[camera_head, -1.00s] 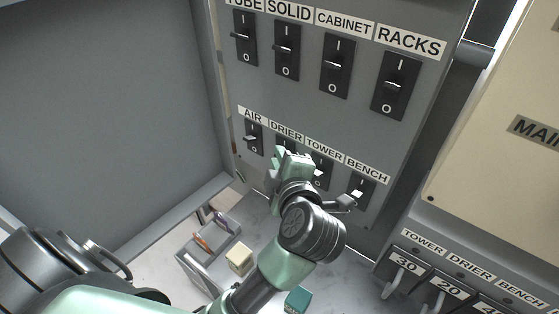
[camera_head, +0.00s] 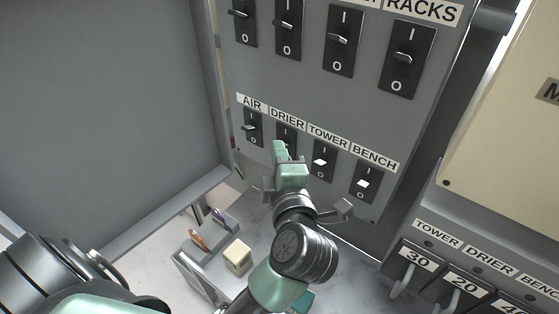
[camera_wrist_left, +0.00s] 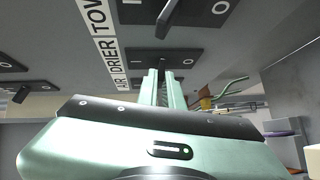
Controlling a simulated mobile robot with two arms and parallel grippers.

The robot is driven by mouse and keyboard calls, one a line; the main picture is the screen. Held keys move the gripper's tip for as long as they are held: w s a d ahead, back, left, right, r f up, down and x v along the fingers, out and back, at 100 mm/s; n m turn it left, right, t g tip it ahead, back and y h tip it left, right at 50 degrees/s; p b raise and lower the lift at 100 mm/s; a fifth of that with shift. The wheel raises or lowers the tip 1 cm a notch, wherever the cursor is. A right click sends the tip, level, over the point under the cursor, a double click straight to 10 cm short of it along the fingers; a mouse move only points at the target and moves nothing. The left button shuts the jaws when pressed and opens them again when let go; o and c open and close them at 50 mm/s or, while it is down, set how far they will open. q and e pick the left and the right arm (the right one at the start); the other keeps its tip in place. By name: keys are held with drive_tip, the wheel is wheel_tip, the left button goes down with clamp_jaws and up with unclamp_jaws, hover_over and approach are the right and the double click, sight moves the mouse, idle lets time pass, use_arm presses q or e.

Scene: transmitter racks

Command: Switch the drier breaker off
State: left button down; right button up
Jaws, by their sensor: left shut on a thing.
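The drier breaker (camera_head: 287,133) is a black plate with a toggle, under the DRIER label in the lower row of the grey panel, between the AIR and TOWER breakers. My left gripper (camera_head: 279,152) is in front of it and covers its lower part and toggle in the head view. In the left wrist view, the fingers (camera_wrist_left: 162,88) are close together at the drier breaker (camera_wrist_left: 178,57), shut on its dark toggle. The I mark shows left of the toggle and the O mark right of it; the toggle's tilt cannot be told. My right gripper is not in view.
The air breaker (camera_head: 252,128) is close on the left; the tower breaker (camera_head: 322,161) and bench breaker (camera_head: 366,181) are on the right. Another breaker row is above. Below are a grey tray (camera_head: 196,273) and a cream block (camera_head: 238,257).

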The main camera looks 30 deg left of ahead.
use_arm(q)
drive_tip(key=shift+w+f+n+t+y+b, duration=0.1)
drive_tip(key=shift+f+n+t+y+b, duration=0.75)
drive_tip(key=shift+b, duration=1.25)
drive_tip(key=shift+w+f+n+t+y+b, duration=0.15)
drive_tip(key=shift+n+t+y+b, duration=0.3)
drive_tip(key=shift+n+b, duration=1.3)
drive_tip(key=shift+s+f+n+t+y+b, duration=0.1)
drive_tip(key=shift+f+n+t+y+b, duration=0.6)
drive_tip(key=shift+b, duration=1.8)
drive_tip(key=shift+r, duration=0.2)
drive_tip(key=c, duration=1.8)
unclamp_jaws()
drive_tip(key=shift+w, duration=0.1)
drive_tip(key=shift+c, duration=0.2)
drive_tip(key=b+v, duration=0.2)
drive_tip(key=v, duration=0.6)
drive_tip(key=shift+r, duration=0.15)
